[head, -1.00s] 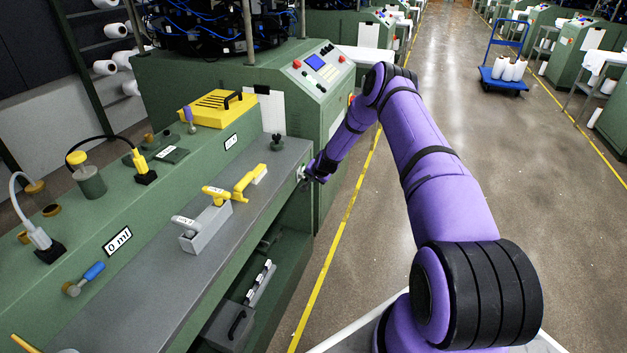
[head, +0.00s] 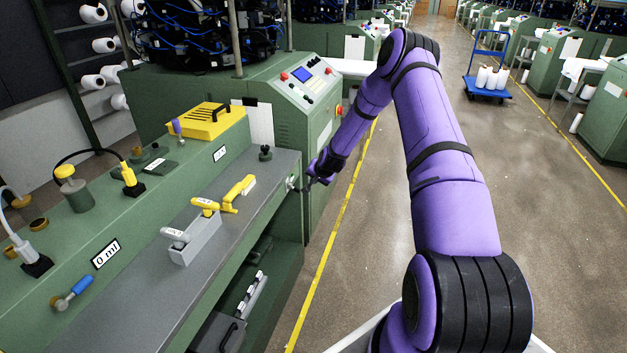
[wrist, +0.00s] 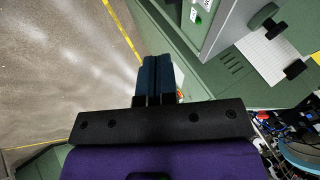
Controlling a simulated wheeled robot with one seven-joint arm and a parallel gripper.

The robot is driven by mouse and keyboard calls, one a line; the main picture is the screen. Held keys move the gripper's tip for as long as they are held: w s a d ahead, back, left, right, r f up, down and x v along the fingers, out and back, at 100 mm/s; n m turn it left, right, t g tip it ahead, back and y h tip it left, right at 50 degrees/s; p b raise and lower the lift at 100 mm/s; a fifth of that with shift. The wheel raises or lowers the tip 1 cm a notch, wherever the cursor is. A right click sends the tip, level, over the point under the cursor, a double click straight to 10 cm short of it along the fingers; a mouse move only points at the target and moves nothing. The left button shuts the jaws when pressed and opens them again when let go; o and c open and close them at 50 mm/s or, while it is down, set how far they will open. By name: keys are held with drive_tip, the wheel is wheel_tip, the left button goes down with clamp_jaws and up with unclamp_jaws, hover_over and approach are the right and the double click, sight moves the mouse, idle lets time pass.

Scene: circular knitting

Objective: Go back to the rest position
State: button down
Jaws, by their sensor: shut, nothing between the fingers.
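My purple arm reaches forward on the right of the head view and bends down to the left. My gripper (head: 302,187) is at the right edge of the green machine's grey work shelf (head: 150,285), near a small fitting at the shelf's end. It is small and partly dark there. In the wrist view my gripper (wrist: 157,62) shows two dark blue fingers lying together, with nothing between them. Whether it touches the machine cannot be told.
A grey holder (head: 195,243) with yellow and white-handled tools stands on the shelf. A yellow box (head: 205,121) and a control panel (head: 307,78) are behind. Open floor (head: 540,230) lies to the right; a blue cart (head: 487,88) with white cones stands farther back.

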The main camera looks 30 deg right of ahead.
idle(0.4)
drive_tip(key=s+a+r+n, duration=0.2)
drive_tip(key=a+r, duration=0.2)
drive_tip(key=r, duration=0.7)
drive_tip(key=s+a+r+n, duration=0.2)
drive_tip(key=a+r, duration=0.3)
drive_tip(key=r, duration=0.6)
drive_tip(key=s+a+r+n+g, duration=0.1)
drive_tip(key=s+a+r+n, duration=0.1)
drive_tip(key=s+a+r, duration=0.4)
drive_tip(key=s+a+r+n+g, duration=0.1)
drive_tip(key=s+r, duration=0.3)
drive_tip(key=r, duration=0.5)
drive_tip(key=s+a+r+n, duration=0.1)
drive_tip(key=s+a+r, duration=0.25)
drive_tip(key=s, duration=0.45)
drive_tip(key=s+a+r+n, duration=0.1)
drive_tip(key=s+a+r, duration=0.1)
drive_tip(key=s+r, duration=0.4)
drive_tip(key=s+a+n, duration=0.1)
drive_tip(key=s+a, duration=0.1)
drive_tip(key=s, duration=1.8)
drive_tip(key=shift+a+r+n+y, duration=0.25)
drive_tip(key=shift+r+n+y, duration=0.05)
drive_tip(key=shift+r+n, duration=0.1)
